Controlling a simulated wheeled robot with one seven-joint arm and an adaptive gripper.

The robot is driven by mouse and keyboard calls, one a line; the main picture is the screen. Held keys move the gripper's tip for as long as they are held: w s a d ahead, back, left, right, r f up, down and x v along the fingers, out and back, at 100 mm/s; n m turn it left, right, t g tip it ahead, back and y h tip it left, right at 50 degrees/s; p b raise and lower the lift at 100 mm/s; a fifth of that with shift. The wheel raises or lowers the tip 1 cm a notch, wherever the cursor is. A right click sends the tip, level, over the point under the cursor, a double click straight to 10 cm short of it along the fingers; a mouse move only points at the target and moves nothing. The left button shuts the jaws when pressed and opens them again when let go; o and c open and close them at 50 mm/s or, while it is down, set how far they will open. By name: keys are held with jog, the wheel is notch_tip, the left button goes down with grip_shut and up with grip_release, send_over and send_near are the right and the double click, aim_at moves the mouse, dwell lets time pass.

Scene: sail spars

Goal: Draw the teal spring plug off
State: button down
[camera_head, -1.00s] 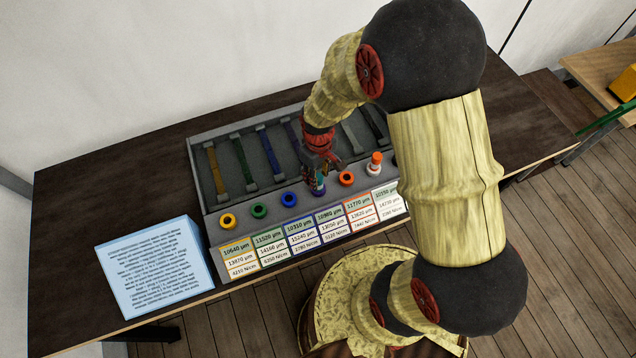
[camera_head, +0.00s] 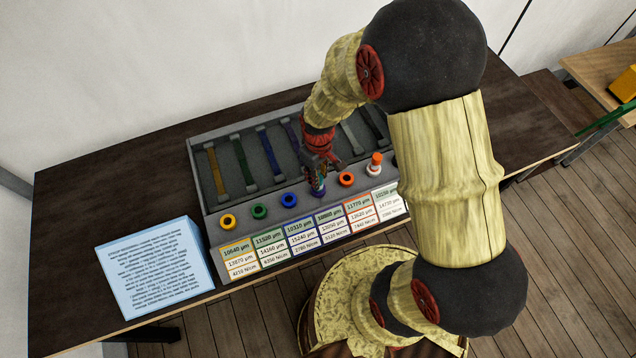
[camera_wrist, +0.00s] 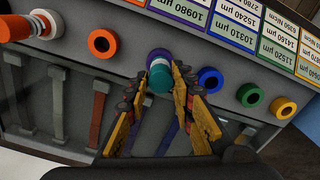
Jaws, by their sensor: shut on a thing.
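The teal spring plug (camera_wrist: 160,78) shows in the wrist view between my gripper's fingertips. My gripper (camera_wrist: 163,84) is shut on it, with one yellow-and-dark finger on each side. Just beyond the plug is a purple ring (camera_wrist: 158,54) on the rack's face, with a pale band between them. The plug is in line with the purple ring; I cannot tell whether it is still seated in it. In the head view my gripper (camera_head: 318,172) is over the front row of rings, and the plug is mostly hidden there.
The grey rack (camera_head: 204,180) holds several coloured spars in slots. Blue (camera_wrist: 210,79), green (camera_wrist: 250,95) and orange (camera_wrist: 102,43) rings neighbour the plug. A white ring (camera_head: 373,170) carries an orange plug. Labels line the front. A light-blue text block (camera_head: 160,270) stands left.

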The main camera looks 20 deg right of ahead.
jog(key=shift+r, duration=0.3)
jog(key=shift+r+p, duration=1.95)
jog(key=shift+r, duration=0.75)
